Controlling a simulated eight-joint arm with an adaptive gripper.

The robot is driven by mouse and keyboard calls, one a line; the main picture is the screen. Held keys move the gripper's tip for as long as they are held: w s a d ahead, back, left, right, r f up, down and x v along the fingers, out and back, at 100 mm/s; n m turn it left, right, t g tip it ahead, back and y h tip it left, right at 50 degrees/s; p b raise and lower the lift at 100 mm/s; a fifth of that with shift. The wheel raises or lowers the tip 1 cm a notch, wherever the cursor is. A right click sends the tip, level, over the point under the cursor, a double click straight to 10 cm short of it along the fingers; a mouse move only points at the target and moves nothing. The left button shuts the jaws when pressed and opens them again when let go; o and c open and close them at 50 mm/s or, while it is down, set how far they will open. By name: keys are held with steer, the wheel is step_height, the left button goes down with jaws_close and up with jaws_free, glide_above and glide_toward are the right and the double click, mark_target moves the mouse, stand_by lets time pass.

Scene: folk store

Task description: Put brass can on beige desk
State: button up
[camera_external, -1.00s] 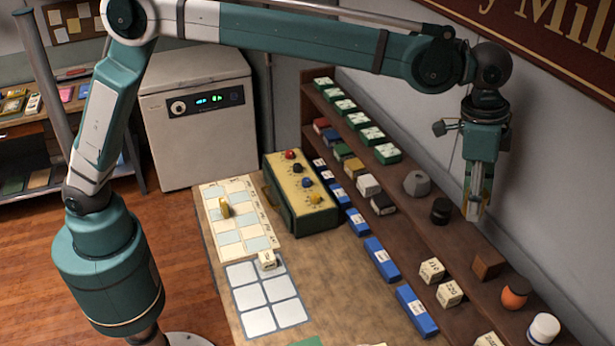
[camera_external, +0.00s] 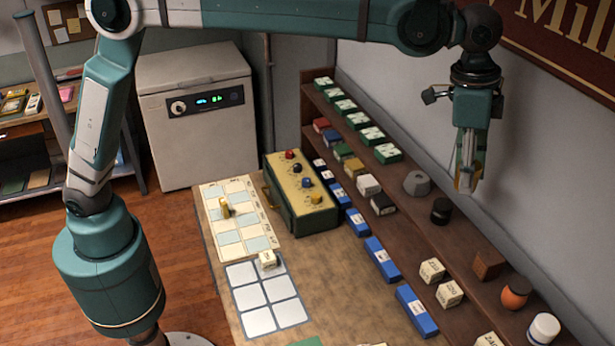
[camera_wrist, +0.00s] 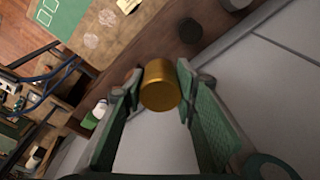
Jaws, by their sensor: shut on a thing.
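The brass can (camera_wrist: 161,88) is a gold-coloured cylinder held between the green finger pads of my gripper (camera_wrist: 155,95) in the wrist view. In the external view my gripper (camera_external: 467,185) hangs above the dark wooden shelf (camera_external: 458,246) along the wall. The brass can (camera_external: 464,182) shows there only in part between the fingertips, raised clear of the shelf. The beige desk (camera_external: 335,262) lies to the left of the shelf, with its lower part cut off by the picture's edge.
On the desk are a green box with coloured knobs (camera_external: 300,193), a white-celled card (camera_external: 262,300) and a chart (camera_external: 240,222). A black jar (camera_external: 441,210) and an orange pot (camera_external: 515,292) stand on the shelf.

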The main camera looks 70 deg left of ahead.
steer(key=s+a+r+b, duration=0.2)
steer(key=s+a+r, duration=0.1)
steer(key=s+a, duration=0.45)
steer(key=b, duration=0.8)
glide_above(275, 296)
step_height(275, 296, down, 4)
step_height(275, 296, down, 42)
steer(key=shift+s+a+p, duration=0.15)
steer(key=shift+a+p, duration=0.15)
steer(key=shift+f+b, duration=0.6)
steer(key=shift+f, duration=2.3)
steer(key=shift+f+b, duration=0.45)
steer(key=shift+f, duration=1.65)
steer(key=shift+f, duration=0.15)
